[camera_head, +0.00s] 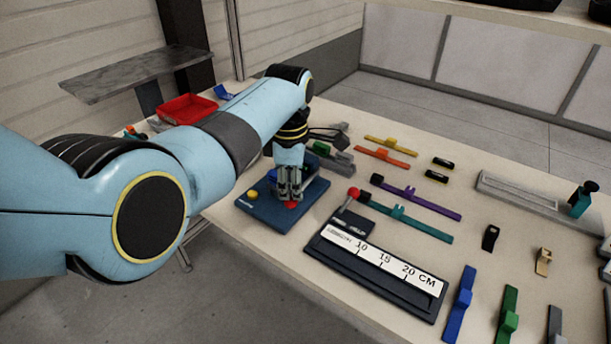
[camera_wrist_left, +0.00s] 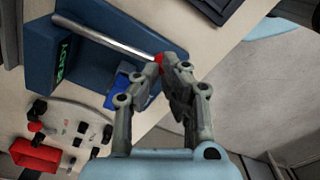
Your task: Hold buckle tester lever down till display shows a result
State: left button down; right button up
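The buckle tester is a dark blue plate (camera_head: 262,211) under my left gripper (camera_head: 290,196). In the left wrist view it has a blue housing (camera_wrist_left: 28,55) with a display (camera_wrist_left: 63,60) of green letters that look like READY. A silver lever (camera_wrist_left: 105,40) runs from the tester to a red knob (camera_wrist_left: 158,58). The left gripper (camera_wrist_left: 168,66) has its fingertips close together at the knob, and seems shut. I cannot tell whether the tips pinch the knob or only touch it. A blue buckle (camera_wrist_left: 122,90) lies at the tester beside the fingers. My right gripper is out of view.
A black gauge with a CM scale (camera_head: 378,262) lies right of the tester, with a second red-knobbed lever (camera_head: 353,192). Several coloured straps, such as a purple one (camera_head: 420,198), lie farther right. A red bin (camera_head: 183,109) is behind my left arm.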

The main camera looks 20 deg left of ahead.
pick_arm(q)
jog(key=shift+f+b, duration=0.8)
jog(key=shift+f, duration=0.5)
